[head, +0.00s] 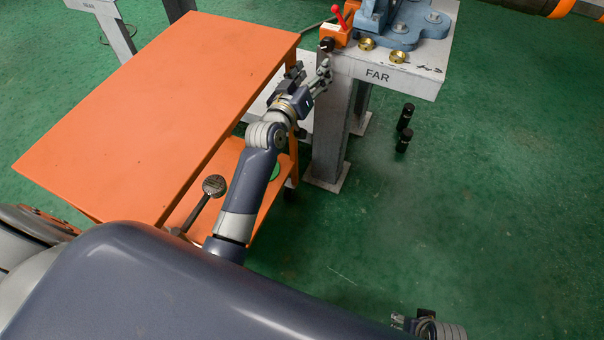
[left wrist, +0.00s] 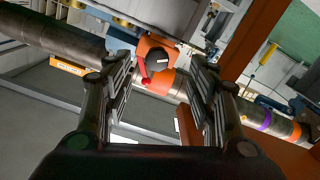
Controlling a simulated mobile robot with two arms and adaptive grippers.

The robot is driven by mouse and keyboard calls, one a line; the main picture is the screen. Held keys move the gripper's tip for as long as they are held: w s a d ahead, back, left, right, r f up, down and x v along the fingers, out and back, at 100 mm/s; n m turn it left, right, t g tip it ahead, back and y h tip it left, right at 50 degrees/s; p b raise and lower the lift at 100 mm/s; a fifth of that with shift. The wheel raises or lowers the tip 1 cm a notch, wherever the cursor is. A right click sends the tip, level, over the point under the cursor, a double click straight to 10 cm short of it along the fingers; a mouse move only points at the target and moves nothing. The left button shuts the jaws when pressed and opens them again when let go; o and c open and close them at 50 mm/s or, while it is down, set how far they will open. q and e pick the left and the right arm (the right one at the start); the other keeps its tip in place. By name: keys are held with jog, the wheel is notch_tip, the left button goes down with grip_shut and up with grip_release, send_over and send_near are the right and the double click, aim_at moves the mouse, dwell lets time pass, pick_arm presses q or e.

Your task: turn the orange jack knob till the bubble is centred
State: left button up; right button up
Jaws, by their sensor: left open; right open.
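In the head view my left gripper (head: 311,72) is open, beside the near left corner of the stand marked FAR (head: 385,76). An orange block (head: 339,36) with a red lever (head: 339,17) and a dark knob (head: 327,44) sits on that corner, just beyond the fingers. In the left wrist view the dark knob (left wrist: 160,62) shows between the open fingers of my left gripper (left wrist: 161,78), apart from them. I cannot make out a separate orange jack knob or a bubble. My right gripper (head: 403,322) is low at the bottom edge, mostly cut off.
An orange-topped cart (head: 160,105) stands left of the FAR stand, close to my left arm. A blue vise (head: 405,25) and brass rings (head: 398,57) are on the stand.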

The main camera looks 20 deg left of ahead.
pick_arm(q)
jog(key=s+d+f+m+g+p, duration=0.1)
jog(key=s+f, duration=0.3)
jog(key=f, duration=0.4)
jog(key=s+d+f+g+p, duration=0.1)
jog(key=s+f+g+p, duration=0.2)
jog(key=f, duration=0.6)
jog(key=s+d+f+m+g+p, duration=0.1)
jog(key=s+f+g+p, duration=0.2)
jog(key=s+f, duration=0.3)
notch_tip(320, 180, down, 3)
jog(key=shift+s+r+m+p, duration=0.1)
jog(key=shift+s+m+p, duration=0.2)
jog(key=shift+p, duration=0.05)
pick_arm(e)
jog(key=w+v, duration=0.2)
jog(key=v, duration=0.6)
jog(key=shift+r, duration=0.2)
